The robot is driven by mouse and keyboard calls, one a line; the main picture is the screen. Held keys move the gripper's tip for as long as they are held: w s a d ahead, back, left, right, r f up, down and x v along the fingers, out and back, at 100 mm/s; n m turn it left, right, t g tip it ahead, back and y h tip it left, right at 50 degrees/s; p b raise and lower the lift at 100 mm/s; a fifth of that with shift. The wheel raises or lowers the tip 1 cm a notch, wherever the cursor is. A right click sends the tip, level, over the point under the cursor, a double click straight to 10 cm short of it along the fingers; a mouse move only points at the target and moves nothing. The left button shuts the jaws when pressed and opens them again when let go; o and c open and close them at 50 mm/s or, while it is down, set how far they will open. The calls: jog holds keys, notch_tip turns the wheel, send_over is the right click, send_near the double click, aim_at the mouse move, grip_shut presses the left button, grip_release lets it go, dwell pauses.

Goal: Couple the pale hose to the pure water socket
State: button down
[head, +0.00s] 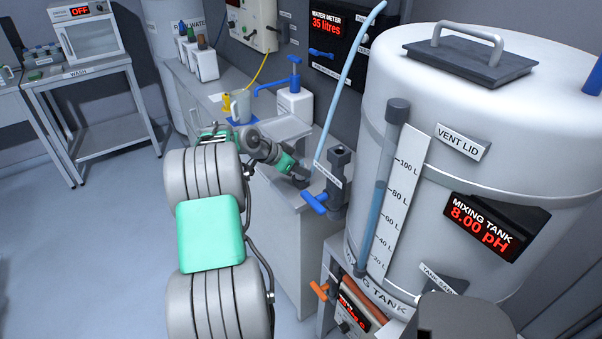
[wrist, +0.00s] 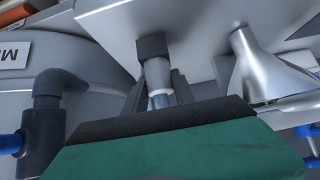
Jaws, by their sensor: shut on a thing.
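The pale hose (head: 345,85) hangs from the top of the head view down to my gripper (head: 299,173). In the wrist view my gripper (wrist: 160,88) is shut on the hose's end, a white sleeve (wrist: 158,75) with a dark grey collar. A grey upright pipe fitting (head: 338,172) with an open dark top and a blue lever (head: 314,202) stands just right of my gripper. A small label on it is too small to read. The grey fitting (wrist: 44,115) also shows at the left of the wrist view, apart from the hose end.
The large white mixing tank (head: 480,110) with its sight tube stands right of the fitting. A bench (head: 225,90) with a jug (head: 241,105) and a blue tap (head: 280,84) runs behind my arm. An orange lever (head: 319,290) sits low by the tank. The left floor is clear.

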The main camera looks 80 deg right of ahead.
jog(key=shift+r, duration=0.15)
dwell(0.4)
jog(key=shift+r+p, duration=1.5)
jog(key=shift+r, duration=1.25)
jog(key=shift+w, duration=0.1)
